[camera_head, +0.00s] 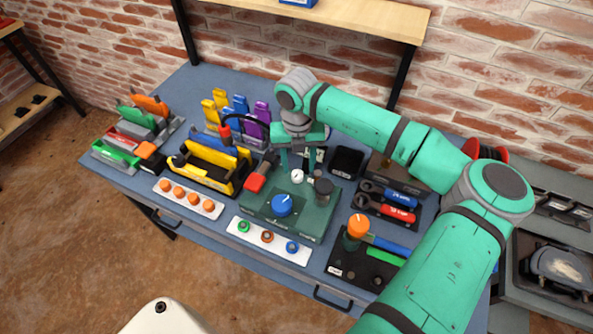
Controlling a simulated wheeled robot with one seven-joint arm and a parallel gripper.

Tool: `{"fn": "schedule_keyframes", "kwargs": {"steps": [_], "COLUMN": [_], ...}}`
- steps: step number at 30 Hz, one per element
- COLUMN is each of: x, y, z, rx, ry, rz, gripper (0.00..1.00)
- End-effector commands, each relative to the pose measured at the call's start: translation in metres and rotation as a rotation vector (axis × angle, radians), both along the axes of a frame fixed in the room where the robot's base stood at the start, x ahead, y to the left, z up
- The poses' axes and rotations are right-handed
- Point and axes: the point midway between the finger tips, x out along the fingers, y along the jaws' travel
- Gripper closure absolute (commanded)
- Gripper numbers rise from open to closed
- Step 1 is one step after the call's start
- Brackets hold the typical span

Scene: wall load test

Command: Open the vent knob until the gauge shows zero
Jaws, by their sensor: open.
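A dark green box (300,222) stands on the blue workbench. On it sit a blue round knob (282,205) with a white mark, a small white-faced gauge (297,176), a dark knob-like cylinder (323,188) and a red handle (255,182). I cannot tell which of these is the vent knob. The gauge reading is too small to make out. My gripper (298,164) is open and points down over the back of the box, close to the gauge. It is behind the blue knob and apart from it. Nothing shows between its fingers.
A white strip with coloured rings (262,250) lies in front of the box. A yellow tool carrier (205,178) stands left. Wrenches (392,213) and an orange-knobbed block (358,226) are right. A shelf (350,20) hangs above the back.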

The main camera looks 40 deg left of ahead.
Motion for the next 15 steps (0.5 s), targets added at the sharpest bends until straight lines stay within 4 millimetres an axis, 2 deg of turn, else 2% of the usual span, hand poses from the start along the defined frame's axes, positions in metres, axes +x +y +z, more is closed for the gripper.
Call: {"fn": "schedule_keyframes", "kwargs": {"steps": [1, 6, 15], "x": [-0.002, -0.004, -0.004], "y": [0.002, 0.006, 0.007], "z": [-0.009, -0.030, -0.042], "rx": [0.000, 0.001, 0.001], "ry": [0.003, 0.002, 0.000], "rz": [0.003, 0.011, 0.014], "gripper": [0.54, 0.54, 0.54]}}
